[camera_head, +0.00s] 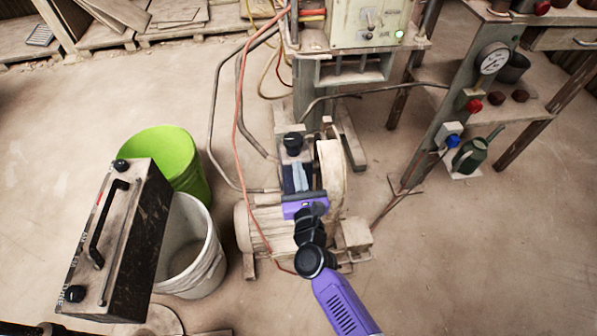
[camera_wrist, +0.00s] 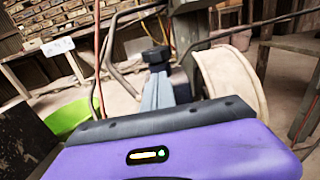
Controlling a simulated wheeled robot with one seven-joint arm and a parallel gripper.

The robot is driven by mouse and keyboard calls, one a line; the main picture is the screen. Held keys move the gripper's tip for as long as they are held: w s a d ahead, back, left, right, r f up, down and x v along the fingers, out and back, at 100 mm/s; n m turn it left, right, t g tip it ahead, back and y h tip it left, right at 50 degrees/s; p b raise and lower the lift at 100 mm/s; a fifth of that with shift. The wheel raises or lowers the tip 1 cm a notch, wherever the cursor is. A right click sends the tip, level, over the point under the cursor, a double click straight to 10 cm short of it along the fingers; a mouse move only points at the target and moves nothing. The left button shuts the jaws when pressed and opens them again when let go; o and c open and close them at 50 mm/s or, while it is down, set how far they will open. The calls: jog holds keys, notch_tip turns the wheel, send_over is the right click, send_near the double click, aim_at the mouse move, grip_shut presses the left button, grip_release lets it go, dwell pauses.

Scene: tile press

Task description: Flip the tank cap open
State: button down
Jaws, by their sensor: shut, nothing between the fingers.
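A black round cap (camera_head: 293,143) sits on top of the dusty machine (camera_head: 333,172) at the middle of the head view. The cap also shows in the wrist view (camera_wrist: 156,57), just beyond my fingertips, and looks closed down. My gripper (camera_head: 296,166) reaches to the near side of the cap. Its pale blue-grey fingers are together and empty, pointing at the cap. I cannot tell whether the fingertips touch it. The fingers and the purple gripper body hide part of what lies under the cap.
A pale wheel guard (camera_head: 331,170) stands close to the right of my fingers. An orange hose (camera_head: 238,115) hangs at the left. A green bucket (camera_head: 172,158), a white bucket (camera_head: 205,262) and a dark box (camera_head: 150,235) stand at the left. Open floor (camera_head: 470,260) lies at the right.

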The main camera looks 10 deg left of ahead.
aim_at(294, 153)
jog(key=shift+b+x, duration=0.7)
jog(key=shift+x, duration=0.95)
jog(key=shift+s+r, duration=0.2)
jog(key=shift+r, duration=0.1)
